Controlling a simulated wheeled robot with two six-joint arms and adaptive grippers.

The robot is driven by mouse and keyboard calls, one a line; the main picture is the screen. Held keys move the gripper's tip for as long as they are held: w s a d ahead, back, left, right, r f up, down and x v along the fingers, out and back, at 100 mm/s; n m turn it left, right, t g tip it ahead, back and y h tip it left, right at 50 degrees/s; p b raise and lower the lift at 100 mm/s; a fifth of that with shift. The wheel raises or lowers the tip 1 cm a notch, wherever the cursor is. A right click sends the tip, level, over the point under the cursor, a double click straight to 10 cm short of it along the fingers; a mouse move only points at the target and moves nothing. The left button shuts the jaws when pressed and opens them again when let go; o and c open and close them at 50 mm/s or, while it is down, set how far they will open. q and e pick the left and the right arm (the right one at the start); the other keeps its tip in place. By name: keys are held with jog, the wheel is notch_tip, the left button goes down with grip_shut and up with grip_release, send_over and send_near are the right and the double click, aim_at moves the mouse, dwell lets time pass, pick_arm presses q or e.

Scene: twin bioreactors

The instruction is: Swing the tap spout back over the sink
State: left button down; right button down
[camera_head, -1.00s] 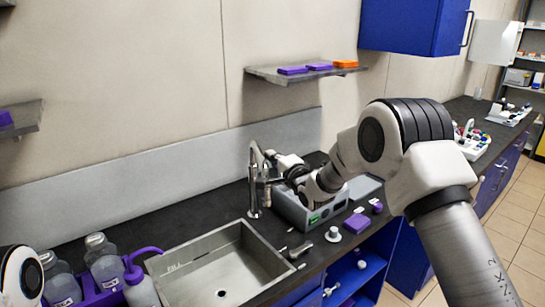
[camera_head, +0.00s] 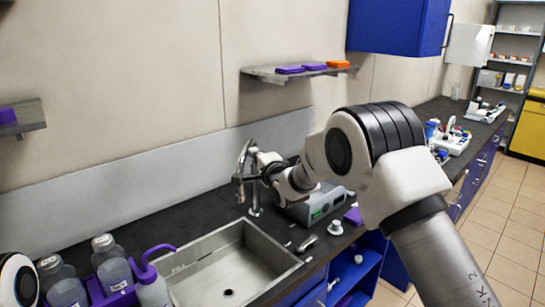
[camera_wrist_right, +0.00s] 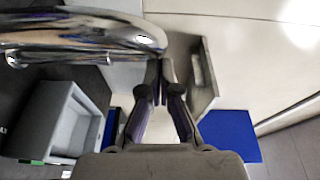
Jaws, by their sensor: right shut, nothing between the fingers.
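The silver tap (camera_head: 254,199) stands behind the sink (camera_head: 225,275), near its back right corner. Its curved spout (camera_head: 243,158) now bends to the left and forward, toward the sink's back edge. My right gripper (camera_head: 243,179) is shut and empty beside the spout; I cannot tell whether they touch. In the right wrist view the shut fingertips (camera_wrist_right: 160,75) are close to the shiny spout (camera_wrist_right: 90,35), which crosses the upper left. My left gripper is out of view; only a piece of my left arm shows at the lower left.
A grey bench device (camera_head: 318,205) stands right of the tap, with a purple box (camera_head: 353,216) and small items near it. Bottles in a purple rack (camera_head: 118,296) stand left of the sink. A wall shelf (camera_head: 300,75) hangs above. The sink basin is empty.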

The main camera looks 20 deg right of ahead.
jog(key=a, duration=0.1)
jog(key=w+a, duration=0.1)
jog(key=shift+a+b, duration=0.3)
jog(key=shift+b, duration=0.05)
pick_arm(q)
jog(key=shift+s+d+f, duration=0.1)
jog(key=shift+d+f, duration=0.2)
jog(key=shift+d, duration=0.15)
pick_arm(e)
jog(key=shift+d, duration=0.1)
jog(key=shift+r, duration=0.15)
